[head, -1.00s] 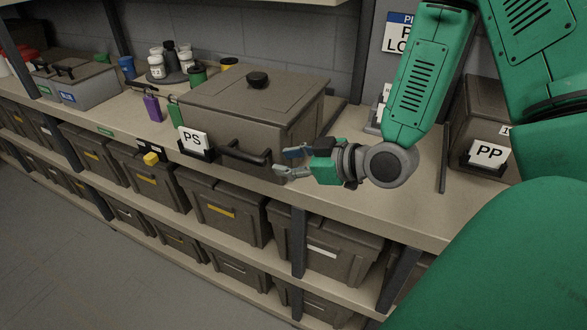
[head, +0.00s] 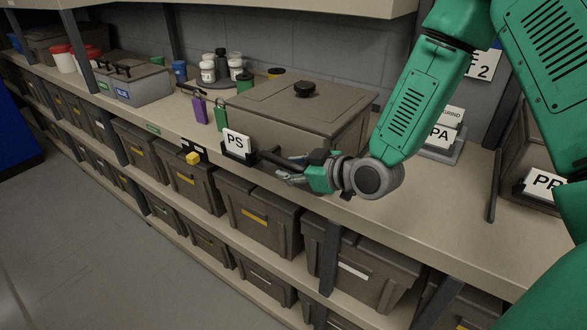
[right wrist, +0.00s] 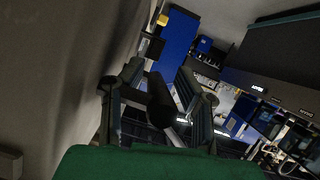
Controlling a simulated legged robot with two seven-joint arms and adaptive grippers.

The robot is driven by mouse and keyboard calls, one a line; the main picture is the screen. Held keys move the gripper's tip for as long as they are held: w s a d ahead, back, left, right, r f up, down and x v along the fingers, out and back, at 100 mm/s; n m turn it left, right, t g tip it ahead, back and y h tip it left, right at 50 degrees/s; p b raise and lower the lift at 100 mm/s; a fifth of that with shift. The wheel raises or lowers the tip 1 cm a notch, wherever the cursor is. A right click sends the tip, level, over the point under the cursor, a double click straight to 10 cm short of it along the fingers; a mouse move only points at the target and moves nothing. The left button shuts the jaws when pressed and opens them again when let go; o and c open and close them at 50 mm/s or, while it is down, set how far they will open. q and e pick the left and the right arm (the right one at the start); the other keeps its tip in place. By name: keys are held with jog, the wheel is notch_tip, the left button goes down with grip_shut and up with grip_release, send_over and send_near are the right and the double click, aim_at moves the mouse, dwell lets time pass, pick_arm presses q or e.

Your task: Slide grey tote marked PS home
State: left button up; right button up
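The grey tote (head: 290,115) marked PS stands on the upper shelf in the head view, lid on with a black knob. Its white PS card (head: 237,143) is at the left of its front, beside a dark bar handle (head: 278,158). My right gripper (head: 292,172) is at the right part of this handle. In the right wrist view, the fingers of the right gripper (right wrist: 158,76) are spread apart, with the dark handle (right wrist: 160,102) between them. Firm contact with the handle does not show. My left gripper is not in view.
A PA card (head: 440,134) and a PP tote (head: 520,160) stand to the right. A dark divider bar (head: 493,185) lies between.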

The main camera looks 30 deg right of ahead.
aim_at(304, 154)
grip_shut()
jog(key=shift+d, duration=0.15)
jog(key=shift+w+d+p, duration=0.2)
jog(key=shift+w+d, duration=0.3)
jog(key=shift+d, duration=0.35)
jog(key=shift+w+d+p, duration=0.15)
jog(key=shift+w+d, duration=0.3)
jog(key=shift+d, duration=0.45)
jog(key=shift+w+d+p, duration=0.2)
jog(key=shift+w+d, duration=0.3)
jog(key=shift+d, duration=0.35)
jog(key=shift+w+d+r, duration=0.1)
jog(key=shift+w+d, duration=0.15)
jog(key=shift+d, duration=0.25)
jog(key=shift+w+d, duration=0.2)
jog(key=shift+d, duration=0.25)
jog(key=shift+w+d+p, duration=0.15)
jog(key=shift+w+d, duration=0.1)
jog(key=shift+d, duration=0.35)
jog(key=shift+w+d+p, duration=0.15)
jog(key=shift+w+d, duration=0.15)
jog(key=shift+d, duration=0.3)
jog(key=shift+w+d+p, duration=0.15)
jog(key=shift+w+d, duration=0.1)
jog(key=shift+d, duration=0.35)
